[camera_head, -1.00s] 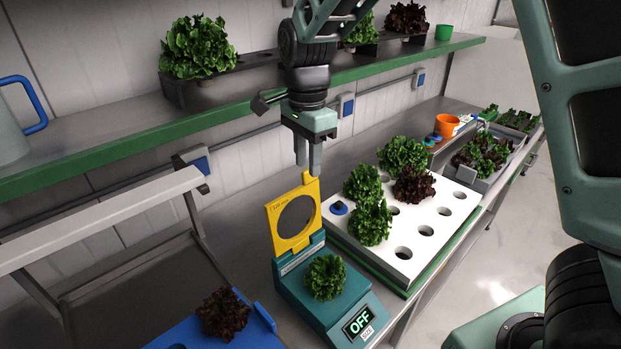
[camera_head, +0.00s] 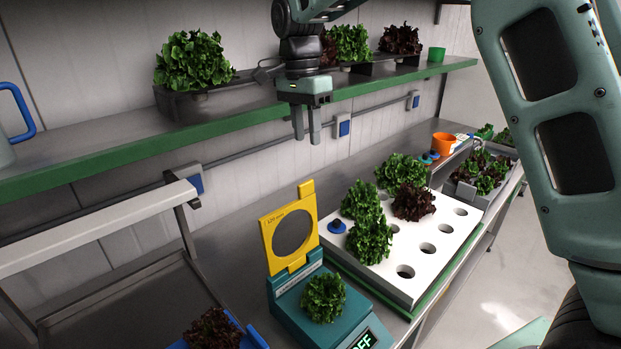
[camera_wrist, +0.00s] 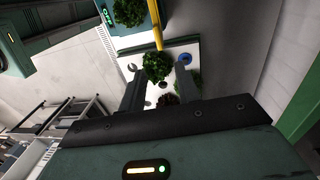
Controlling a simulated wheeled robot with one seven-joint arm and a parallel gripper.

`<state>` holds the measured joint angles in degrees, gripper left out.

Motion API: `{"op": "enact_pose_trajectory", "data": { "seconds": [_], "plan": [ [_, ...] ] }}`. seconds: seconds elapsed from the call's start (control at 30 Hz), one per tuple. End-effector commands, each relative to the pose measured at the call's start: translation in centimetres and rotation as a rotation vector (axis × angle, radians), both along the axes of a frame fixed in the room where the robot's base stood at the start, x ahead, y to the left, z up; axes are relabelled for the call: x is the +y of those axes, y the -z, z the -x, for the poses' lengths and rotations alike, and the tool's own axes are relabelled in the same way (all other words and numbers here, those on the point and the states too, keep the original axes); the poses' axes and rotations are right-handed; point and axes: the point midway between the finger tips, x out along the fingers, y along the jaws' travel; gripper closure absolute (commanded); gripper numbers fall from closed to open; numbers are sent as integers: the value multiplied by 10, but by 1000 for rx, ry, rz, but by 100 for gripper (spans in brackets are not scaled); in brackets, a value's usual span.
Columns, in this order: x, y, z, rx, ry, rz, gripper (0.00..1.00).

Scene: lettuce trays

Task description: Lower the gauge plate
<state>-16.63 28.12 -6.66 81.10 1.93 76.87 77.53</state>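The yellow gauge plate (camera_head: 270,238), with a large round hole and a tab on top, stands upright at the back of the teal scale (camera_head: 283,287). A green lettuce (camera_head: 323,298) sits on the scale in front of the plate. In the wrist view the plate (camera_wrist: 155,22) shows nearly edge-on as a thin yellow strip. My gripper (camera_head: 306,138) is above the plate's tab, clear of it, with its fingers pointing down. Its fingers are apart with nothing between them; the wrist view (camera_wrist: 160,72) also shows the gap.
A white planting tray (camera_head: 420,285) with several lettuces and empty holes lies right of the scale. A green-edged shelf (camera_head: 110,155) with potted lettuces runs behind my gripper. A metal rack (camera_head: 95,237) stands at left, and a blue tray (camera_head: 252,338) is at the lower left.

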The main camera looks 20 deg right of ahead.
Motion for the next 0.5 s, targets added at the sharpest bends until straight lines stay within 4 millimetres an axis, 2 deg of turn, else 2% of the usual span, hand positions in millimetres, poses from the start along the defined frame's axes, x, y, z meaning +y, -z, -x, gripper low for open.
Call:
{"op": "enact_pose_trajectory", "data": {
  "seconds": [0.3,0.5],
  "plan": [
    [-3,65,8,5,0,0,67],
    [-4,97,10,2,0,0,67]
  ]
}}
